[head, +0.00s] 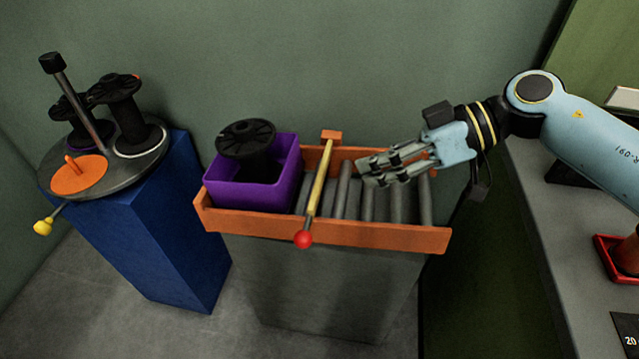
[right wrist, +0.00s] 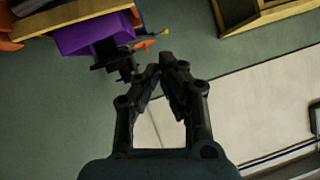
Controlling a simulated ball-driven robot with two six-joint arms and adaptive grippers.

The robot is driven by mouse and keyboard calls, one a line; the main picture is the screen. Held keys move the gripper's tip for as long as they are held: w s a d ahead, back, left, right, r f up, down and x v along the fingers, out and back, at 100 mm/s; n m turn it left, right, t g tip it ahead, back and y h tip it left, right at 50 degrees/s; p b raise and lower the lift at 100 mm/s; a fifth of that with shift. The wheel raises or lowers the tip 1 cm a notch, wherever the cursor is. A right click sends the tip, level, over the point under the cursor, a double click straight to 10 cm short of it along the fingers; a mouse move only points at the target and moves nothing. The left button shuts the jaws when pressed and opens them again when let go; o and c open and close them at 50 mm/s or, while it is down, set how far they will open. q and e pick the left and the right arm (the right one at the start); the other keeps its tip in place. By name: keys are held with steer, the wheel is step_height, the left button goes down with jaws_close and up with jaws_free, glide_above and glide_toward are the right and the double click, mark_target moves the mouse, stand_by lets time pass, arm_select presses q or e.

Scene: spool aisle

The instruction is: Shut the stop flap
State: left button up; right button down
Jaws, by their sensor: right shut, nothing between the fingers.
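The stop flap (head: 320,180) looks like a yellow bar with a red ball knob (head: 303,239) at its near end. It lies across the orange-railed roller tray (head: 380,233), from an orange block (head: 331,136) at the back rail to the front rail, just right of the purple bin. My right gripper (head: 367,171) is shut and empty over the rollers, to the right of the bar and apart from it in the picture. The right wrist view shows its fingertips (right wrist: 168,64) together. My left gripper is not in view.
The purple bin (head: 240,193) holds a black spool (head: 246,139) at the tray's left end. Left of it, a blue pedestal (head: 160,230) bears a round plate with black spools and a yellow-knobbed lever (head: 43,227). A grey bench (head: 565,240) with a red tray stands at the right.

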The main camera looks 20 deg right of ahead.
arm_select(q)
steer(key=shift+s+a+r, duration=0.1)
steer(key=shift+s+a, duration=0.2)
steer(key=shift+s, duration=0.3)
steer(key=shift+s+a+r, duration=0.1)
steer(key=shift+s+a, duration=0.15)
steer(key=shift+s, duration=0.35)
arm_select(e)
steer(key=w+a+f+h, duration=0.1)
steer(key=a+f, duration=0.8)
steer(key=f, duration=0.4)
steer(key=shift+a+f+n, duration=0.2)
steer(key=shift+f+n, duration=0.05)
steer(key=shift+n, duration=0.15)
arm_select(q)
steer(key=shift+p, duration=0.3)
